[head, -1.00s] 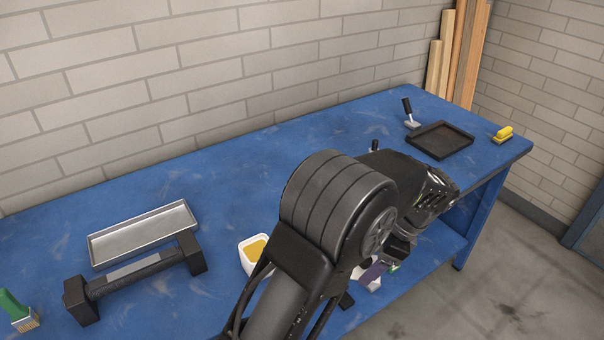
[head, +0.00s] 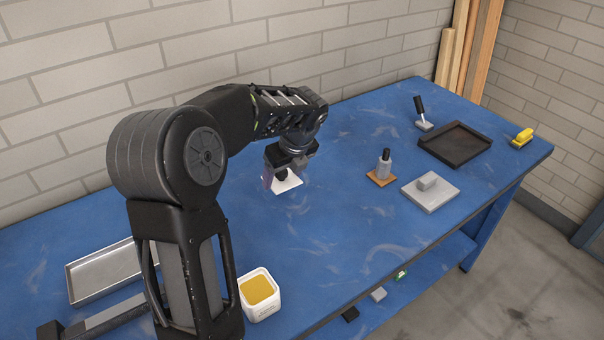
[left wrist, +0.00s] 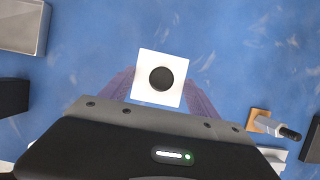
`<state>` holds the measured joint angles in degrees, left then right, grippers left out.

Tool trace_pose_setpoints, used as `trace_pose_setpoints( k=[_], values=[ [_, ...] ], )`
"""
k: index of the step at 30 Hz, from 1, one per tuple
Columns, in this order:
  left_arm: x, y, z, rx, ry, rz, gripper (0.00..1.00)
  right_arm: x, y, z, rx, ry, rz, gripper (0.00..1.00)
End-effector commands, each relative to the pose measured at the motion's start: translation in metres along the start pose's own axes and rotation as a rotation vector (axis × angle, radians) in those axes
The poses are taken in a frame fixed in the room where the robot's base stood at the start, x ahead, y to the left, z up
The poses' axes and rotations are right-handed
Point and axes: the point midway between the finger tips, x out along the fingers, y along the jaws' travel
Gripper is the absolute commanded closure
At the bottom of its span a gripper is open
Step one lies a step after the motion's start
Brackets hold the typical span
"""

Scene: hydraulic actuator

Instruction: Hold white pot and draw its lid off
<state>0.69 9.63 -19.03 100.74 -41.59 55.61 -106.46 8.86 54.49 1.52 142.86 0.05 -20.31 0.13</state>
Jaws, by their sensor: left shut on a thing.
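The white pot (head: 262,310) stands upright on the blue bench at the front, open, with yellow content inside. Its lid, a white square plate (head: 289,185) with a black round knob, is apart from the pot, farther back on or just above the bench; I cannot tell which. My left gripper (head: 281,178) is over the lid and shut on its knob. In the left wrist view the lid (left wrist: 144,90) lies between the translucent purplish fingers (left wrist: 160,92). My right gripper is in no view.
A silver tray (head: 84,282) and a dark bar-shaped fixture (head: 100,320) are at the left. A bottle (head: 384,163) on an orange mat, a grey block (head: 430,196), a dark tray (head: 456,150), a brush (head: 423,113) and a yellow item (head: 522,138) stand right. The middle bench is clear.

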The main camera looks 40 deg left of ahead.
Motion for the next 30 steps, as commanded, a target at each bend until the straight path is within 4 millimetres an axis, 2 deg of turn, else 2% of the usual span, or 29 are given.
trace_pose_setpoints(
  k=[13, 17, 24, 30],
  values=[
    [0.002, 0.000, -0.001, -0.001, 0.001, 0.001, 0.79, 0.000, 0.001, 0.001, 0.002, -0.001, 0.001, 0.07],
    [0.016, 0.000, -0.008, 0.000, 0.003, 0.004, 0.79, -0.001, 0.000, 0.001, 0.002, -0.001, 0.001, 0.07],
    [0.053, 0.000, -0.023, 0.000, 0.002, 0.002, 0.79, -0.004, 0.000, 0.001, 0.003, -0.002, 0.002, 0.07],
    [0.058, -0.001, -0.025, -0.002, 0.001, 0.000, 0.79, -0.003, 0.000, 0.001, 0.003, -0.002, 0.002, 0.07]
  ],
)
